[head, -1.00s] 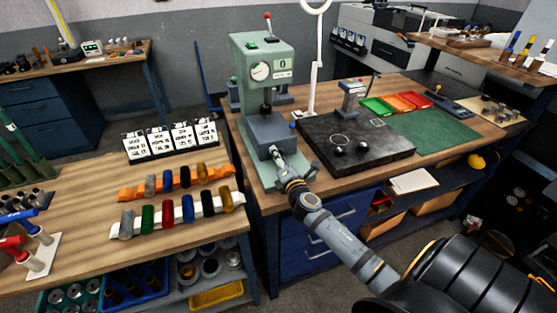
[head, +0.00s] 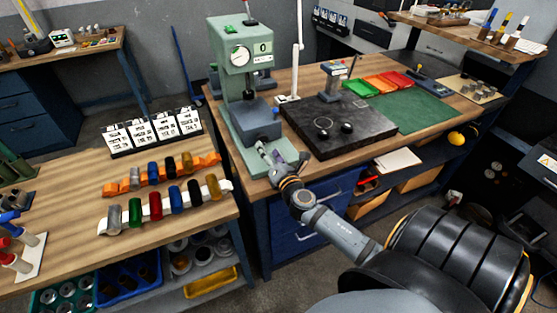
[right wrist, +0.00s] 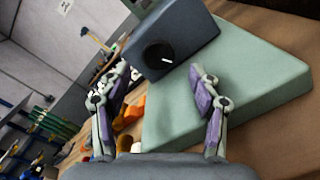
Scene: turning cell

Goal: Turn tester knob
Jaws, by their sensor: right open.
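The tester is a pale green press-like machine (head: 232,58) with a round dial (head: 239,57) and a small display (head: 262,48). A dark grey-blue block (head: 254,120) sits low on it, above the green base plate. In the right wrist view a round black knob (right wrist: 158,57) with a short white mark is on the block's face (right wrist: 190,40). I cannot make out the knob in the head view. My right gripper (right wrist: 158,88) is open and empty, its fingers either side of the knob's line but short of it. In the head view the right gripper (head: 268,154) is just before the block. My left gripper is not in view.
The left wooden table (head: 70,225) holds coloured cylinders on two racks and a row of printed cards (head: 153,133).

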